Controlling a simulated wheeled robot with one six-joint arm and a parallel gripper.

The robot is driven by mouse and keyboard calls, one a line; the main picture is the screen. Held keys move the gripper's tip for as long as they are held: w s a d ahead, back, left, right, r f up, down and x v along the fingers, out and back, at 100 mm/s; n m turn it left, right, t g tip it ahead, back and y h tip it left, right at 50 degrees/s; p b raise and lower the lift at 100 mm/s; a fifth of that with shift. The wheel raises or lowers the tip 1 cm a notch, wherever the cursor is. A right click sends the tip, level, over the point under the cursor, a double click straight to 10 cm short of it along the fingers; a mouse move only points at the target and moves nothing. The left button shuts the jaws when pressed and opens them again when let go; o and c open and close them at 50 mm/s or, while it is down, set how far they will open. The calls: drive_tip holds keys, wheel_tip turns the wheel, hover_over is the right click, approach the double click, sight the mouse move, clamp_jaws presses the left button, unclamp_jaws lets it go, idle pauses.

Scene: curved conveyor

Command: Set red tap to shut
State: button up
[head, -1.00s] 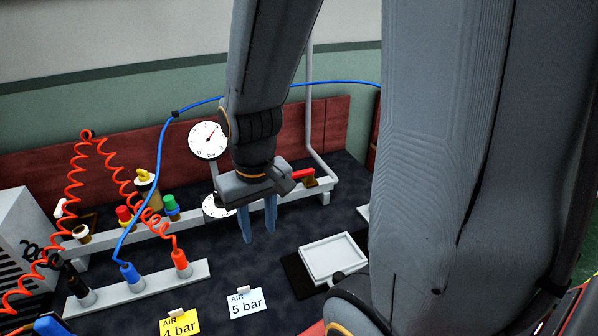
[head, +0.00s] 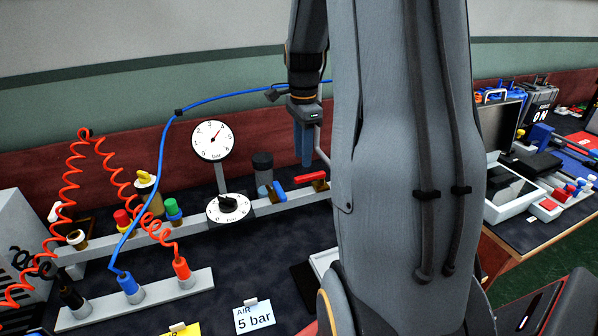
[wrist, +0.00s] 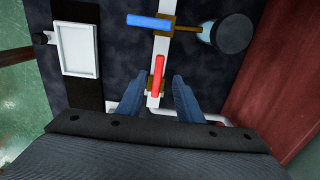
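The red tap (head: 311,177) sits near the right end of the white rail (head: 247,207), next to my arm in the head view. In the wrist view the red tap's handle (wrist: 158,77) lies along the rail. My gripper (head: 303,158) points downward above and behind the red tap. In the wrist view my gripper's two blue fingers (wrist: 158,98) are apart, with the near end of the red handle appearing between them. Nothing is held. I cannot tell whether the fingers touch the handle.
A blue tap (wrist: 149,22) beside the red one has its handle across the rail. A dark cylinder (wrist: 231,34) is to its right, and a white tray (wrist: 78,50) to the left. A pressure gauge (head: 213,141) and dial (head: 228,208) stand left of the taps.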

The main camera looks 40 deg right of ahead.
sight(304, 176)
wheel_tip(304, 176, down, 6)
drive_tip(key=shift+s+d+f+p, duration=0.1)
drive_tip(key=shift+f+p, duration=0.15)
drive_tip(key=shift+p, duration=0.25)
